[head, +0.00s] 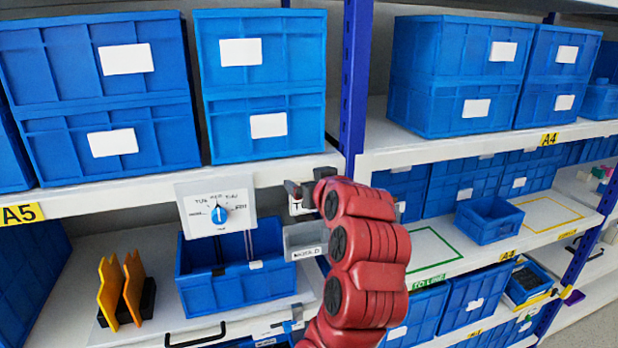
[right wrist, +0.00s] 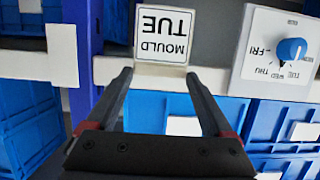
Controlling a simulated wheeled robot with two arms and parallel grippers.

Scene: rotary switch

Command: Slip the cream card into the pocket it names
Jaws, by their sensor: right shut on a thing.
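The pale card (right wrist: 164,38) reads "MOULD TUE", upside down in the right wrist view. My right gripper (right wrist: 158,78) is shut on its edge, with a finger at each side. In the head view the card (head: 300,207) shows partly below the gripper (head: 308,184), in front of the shelf edge. A grey pocket (head: 303,236) sits just below the card, apart from it. Its small label seems to read "MOULD". A white dial panel (head: 190,229) with weekday marks and a blue knob (head: 219,215) is to the left. My left gripper is out of view.
A blue bin (head: 212,293) stands open below the dial panel. Orange upright plates (head: 109,293) stand on the lower shelf at left. A blue rack post (head: 355,80) rises behind the gripper. My red right arm hides what lies right of the pocket.

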